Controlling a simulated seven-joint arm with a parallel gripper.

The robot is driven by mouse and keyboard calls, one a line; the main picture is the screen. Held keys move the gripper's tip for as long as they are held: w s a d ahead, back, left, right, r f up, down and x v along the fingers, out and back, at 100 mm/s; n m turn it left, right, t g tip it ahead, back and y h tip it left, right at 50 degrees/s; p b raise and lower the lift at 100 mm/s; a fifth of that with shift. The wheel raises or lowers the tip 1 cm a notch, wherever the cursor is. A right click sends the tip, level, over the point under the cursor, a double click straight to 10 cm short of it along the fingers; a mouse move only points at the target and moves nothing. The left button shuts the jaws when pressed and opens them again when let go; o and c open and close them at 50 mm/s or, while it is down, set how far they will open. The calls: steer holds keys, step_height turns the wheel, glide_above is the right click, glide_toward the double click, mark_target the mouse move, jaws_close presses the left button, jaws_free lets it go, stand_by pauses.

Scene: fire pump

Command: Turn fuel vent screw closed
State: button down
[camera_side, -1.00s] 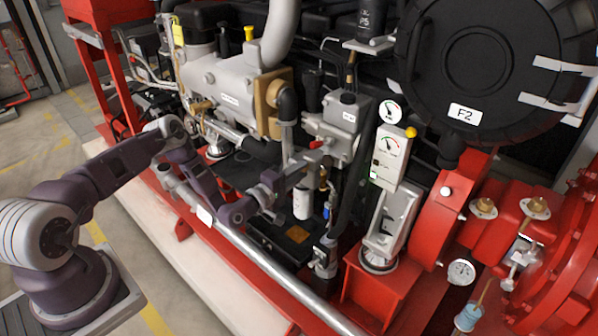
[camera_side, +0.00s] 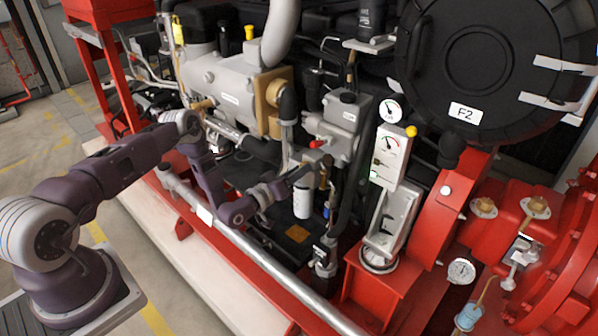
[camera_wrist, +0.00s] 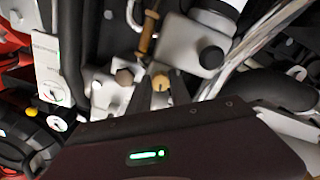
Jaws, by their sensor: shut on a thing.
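The likely fuel vent screw is a small brass-coloured head (camera_wrist: 161,83), between the dark fingertips of my gripper (camera_wrist: 159,90) in the wrist view. The fingers are closed in on it. In the side view my gripper (camera_side: 304,173) reaches in beneath the grey engine housing with the red cap, and the screw cannot be made out there. A second brass hex head (camera_wrist: 124,77) sits just left of the fingers in the wrist view.
A white filter canister (camera_side: 303,202) hangs just below my gripper. A gauge panel (camera_side: 389,157) and a red frame stand to the right. A long silver pipe (camera_side: 262,262) runs along the front. Hoses and pipes crowd the space around the fingers.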

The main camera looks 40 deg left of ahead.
steer(key=shift+m, duration=1.6)
steer(key=shift+a+m, duration=0.1)
steer(key=shift+m, duration=0.2)
steer(key=c, duration=1.2)
jaws_free()
steer(key=shift+s, duration=0.1)
